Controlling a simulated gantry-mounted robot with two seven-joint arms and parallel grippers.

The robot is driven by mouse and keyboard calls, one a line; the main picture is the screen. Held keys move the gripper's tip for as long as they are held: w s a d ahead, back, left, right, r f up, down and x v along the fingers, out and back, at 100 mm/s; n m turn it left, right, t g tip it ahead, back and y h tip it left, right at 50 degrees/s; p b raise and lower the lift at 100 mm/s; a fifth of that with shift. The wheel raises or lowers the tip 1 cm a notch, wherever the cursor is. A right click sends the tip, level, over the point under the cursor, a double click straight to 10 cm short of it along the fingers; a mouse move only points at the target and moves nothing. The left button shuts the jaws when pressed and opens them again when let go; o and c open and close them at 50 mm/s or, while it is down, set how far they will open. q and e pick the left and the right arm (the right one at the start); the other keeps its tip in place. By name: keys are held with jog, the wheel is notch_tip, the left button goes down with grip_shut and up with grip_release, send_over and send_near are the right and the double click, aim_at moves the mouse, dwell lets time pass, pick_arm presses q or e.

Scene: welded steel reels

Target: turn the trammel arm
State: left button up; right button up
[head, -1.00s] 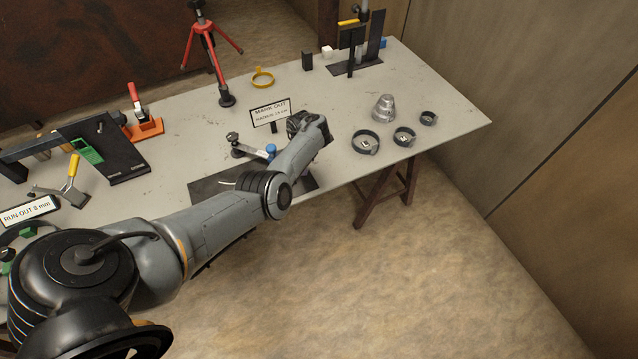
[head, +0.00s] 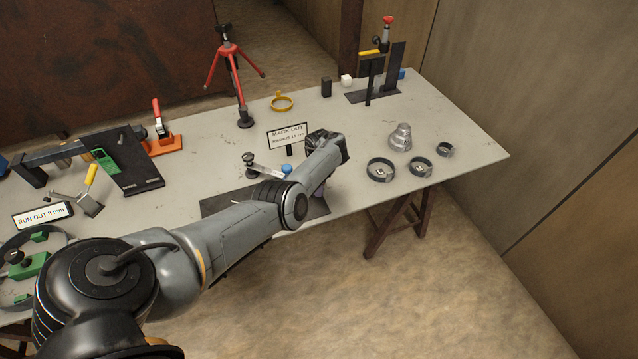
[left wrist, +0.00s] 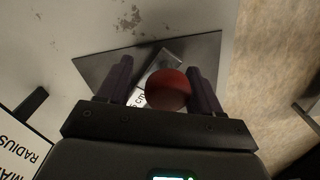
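The trammel arm is a thin silver bar (head: 266,170) over a dark plate (head: 225,203) near the table's front edge. It has a dark-topped post at its left end and a blue knob (head: 287,168) along it. In the left wrist view, a dull red ball knob (left wrist: 167,90) sits in front of a pale marked bar (left wrist: 160,63). My left gripper (left wrist: 160,85) has its two dark fingers apart, one on each side of the red knob. In the head view, my own arm hides most of this gripper and the red knob. My right gripper is not in view.
A red tripod (head: 236,75) and a yellow ring (head: 283,103) stand behind. A run-out fixture is at left.

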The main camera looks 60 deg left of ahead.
pick_arm(q)
jog(key=shift+d, duration=0.1)
jog(key=shift+r, duration=0.3)
notch_tip(320, 180, up, 9)
jog(key=p, duration=0.3)
jog(key=shift+f+p, duration=0.15)
jog(key=shift+p, duration=0.25)
jog(key=shift+r, duration=0.75)
